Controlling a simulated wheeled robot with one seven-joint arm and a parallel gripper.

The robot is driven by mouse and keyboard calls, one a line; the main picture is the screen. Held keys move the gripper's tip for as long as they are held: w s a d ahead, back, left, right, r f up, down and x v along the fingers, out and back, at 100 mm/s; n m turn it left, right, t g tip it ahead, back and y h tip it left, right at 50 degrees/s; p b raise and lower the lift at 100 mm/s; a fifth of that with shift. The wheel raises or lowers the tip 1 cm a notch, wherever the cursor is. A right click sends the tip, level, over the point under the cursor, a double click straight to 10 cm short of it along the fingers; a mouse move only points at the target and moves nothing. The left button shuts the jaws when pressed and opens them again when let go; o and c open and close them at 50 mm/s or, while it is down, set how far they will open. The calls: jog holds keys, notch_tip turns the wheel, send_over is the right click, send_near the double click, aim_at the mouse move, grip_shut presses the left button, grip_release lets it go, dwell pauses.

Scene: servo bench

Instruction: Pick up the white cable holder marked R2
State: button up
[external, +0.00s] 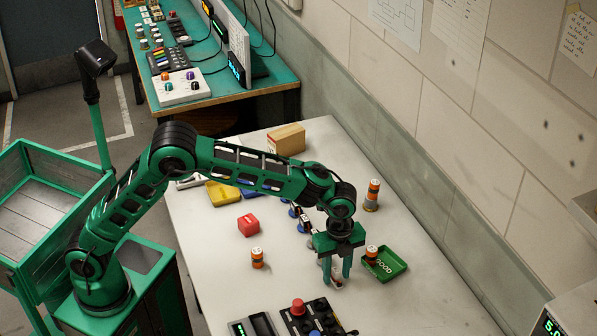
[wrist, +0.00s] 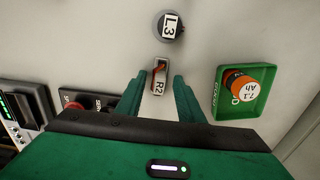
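The white cable holder marked R2 (wrist: 158,88) is in the wrist view, with an orange-brown piece at its upper part. It lies between the two fingers of my gripper (wrist: 158,76), with a visible gap on each side. In the external view my gripper (external: 337,278) points down over the white table, fingers apart, and a white bit of the holder (external: 337,284) shows between them. The gripper is open and holds nothing. Whether the fingertips are down at the holder's height is hard to tell.
A round grey piece marked L3 (wrist: 168,27) is just beyond the holder. A green tray (wrist: 222,98) with an orange cell (wrist: 245,84) is close on the right. A control box with a red button (external: 310,314) is in front; a red block (external: 248,225) is left.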

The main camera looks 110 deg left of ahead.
grip_shut()
